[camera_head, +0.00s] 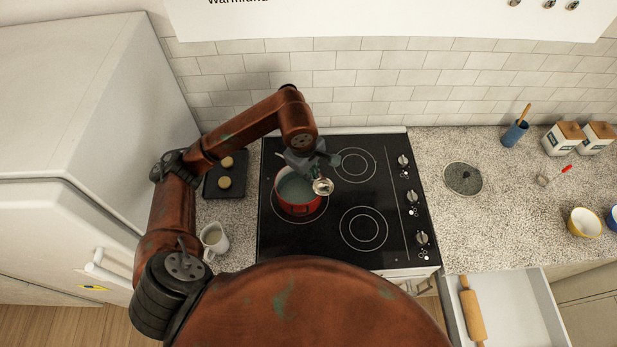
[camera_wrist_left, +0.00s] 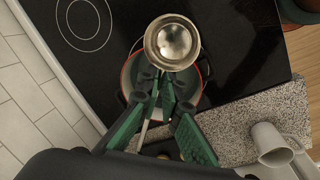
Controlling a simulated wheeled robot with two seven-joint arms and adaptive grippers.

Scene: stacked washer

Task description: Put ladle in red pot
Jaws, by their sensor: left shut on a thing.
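The red pot (camera_head: 299,205) stands on the front left burner of the black cooktop, and its inside looks blue-grey. My left gripper (camera_head: 318,162) is above the pot's back right side. It is shut on the ladle (camera_head: 323,187), whose round metal bowl hangs near the pot's right rim. In the left wrist view the ladle's bowl (camera_wrist_left: 172,42) covers part of the red pot (camera_wrist_left: 127,75), and the green fingers of my left gripper (camera_wrist_left: 165,105) close around its handle. I cannot tell the bowl's exact height above the rim. My right gripper is not in view.
The cooktop (camera_head: 390,230) has free burners to the right. A dark tray (camera_head: 232,190) with two round items and a white pitcher (camera_head: 214,239) stand at left. A lid (camera_head: 463,178) lies on the right counter. An open drawer (camera_head: 520,310) holds a rolling pin (camera_head: 472,312).

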